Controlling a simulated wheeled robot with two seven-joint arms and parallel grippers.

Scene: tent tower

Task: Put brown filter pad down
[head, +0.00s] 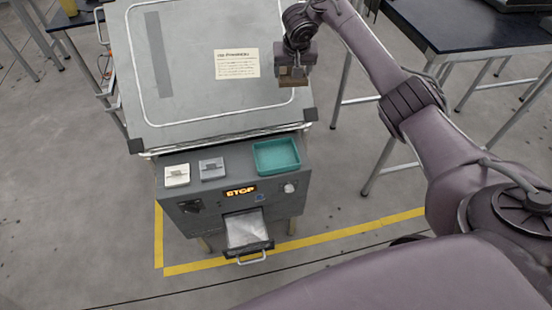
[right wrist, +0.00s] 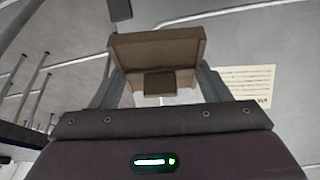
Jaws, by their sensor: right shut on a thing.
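The brown filter pad (head: 293,81) is in my right gripper (head: 292,72), over the right side of the grey machine top in the head view. In the right wrist view the brown pad (right wrist: 157,50) shows as a flat piece with a small block-shaped grip, and the two fingers (right wrist: 158,88) are closed on that grip. A white pad (head: 177,175) and a grey pad (head: 212,168) lie on the machine's front panel. A teal tray (head: 277,156) sits right of them. My left gripper is not in view.
The grey machine top (head: 190,95) carries a paper note (head: 237,64). The front has a lit STOP sign (head: 241,191) and an open drawer (head: 245,230) with a pale sheet. Dark tables (head: 470,25) stand at the right. Yellow tape (head: 330,236) marks the floor.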

